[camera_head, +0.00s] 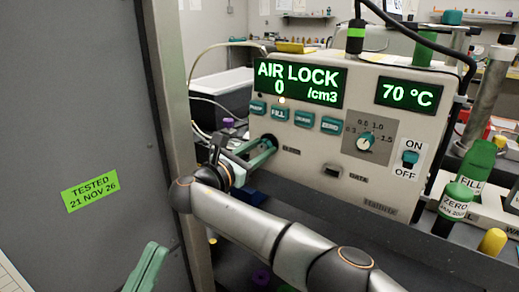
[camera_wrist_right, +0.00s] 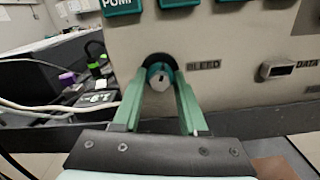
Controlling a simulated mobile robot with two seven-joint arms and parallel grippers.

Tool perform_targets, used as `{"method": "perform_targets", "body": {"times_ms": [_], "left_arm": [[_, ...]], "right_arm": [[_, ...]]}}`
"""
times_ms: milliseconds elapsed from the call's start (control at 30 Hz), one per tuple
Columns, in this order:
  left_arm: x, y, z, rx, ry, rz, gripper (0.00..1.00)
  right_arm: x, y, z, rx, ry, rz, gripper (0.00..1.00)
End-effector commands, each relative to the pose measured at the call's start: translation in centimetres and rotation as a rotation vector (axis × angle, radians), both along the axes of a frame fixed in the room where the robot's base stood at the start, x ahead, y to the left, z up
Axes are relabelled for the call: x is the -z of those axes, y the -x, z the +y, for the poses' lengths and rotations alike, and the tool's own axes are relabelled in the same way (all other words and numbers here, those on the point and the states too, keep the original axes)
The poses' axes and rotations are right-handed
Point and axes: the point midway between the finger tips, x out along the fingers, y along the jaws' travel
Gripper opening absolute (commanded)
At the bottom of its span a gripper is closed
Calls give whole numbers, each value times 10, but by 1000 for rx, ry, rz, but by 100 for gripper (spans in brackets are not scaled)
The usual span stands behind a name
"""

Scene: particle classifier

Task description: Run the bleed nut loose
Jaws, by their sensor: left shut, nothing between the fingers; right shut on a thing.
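The classifier (camera_head: 320,165) is a beige box whose green display (camera_head: 298,82) reads "AIR LOCK 0 /cm3"; a second display reads 70 °C. The bleed nut (camera_wrist_right: 160,78) shows in the right wrist view as a small grey and teal knob in a dark round recess, left of the "BLEED" label (camera_wrist_right: 203,65). My right gripper (camera_wrist_right: 163,82) is shut on the nut, one green finger on each side. In the head view, my right gripper (camera_head: 268,147) reaches the recess; the nut is largely hidden there. My left gripper (camera_head: 155,250) is shut and empty at the lower left.
A grey panel (camera_head: 80,130) with a "TESTED" label stands at the left. Green-capped FILL (camera_head: 475,165) and ZERO (camera_head: 452,205) bottles stand right of the classifier. The DATA port (camera_wrist_right: 290,69) is right of the nut. A row of teal buttons (camera_head: 304,118) sits above the recess.

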Motion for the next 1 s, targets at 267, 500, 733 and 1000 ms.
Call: {"method": "perform_targets", "body": {"times_ms": [267,500,733,1000], "left_arm": [[0,0,0,0,0,0,0],[0,0,0,1,1,0,0],[0,0,0,1,1,0,0],[-3,0,0,-1,-2,-1,0]], "right_arm": [[-5,-3,-4,4,5,-12,44],[-3,-1,-2,2,2,-7,71],[-1,-1,-1,1,1,-4,72],[-2,-3,-4,0,0,-3,72]]}}
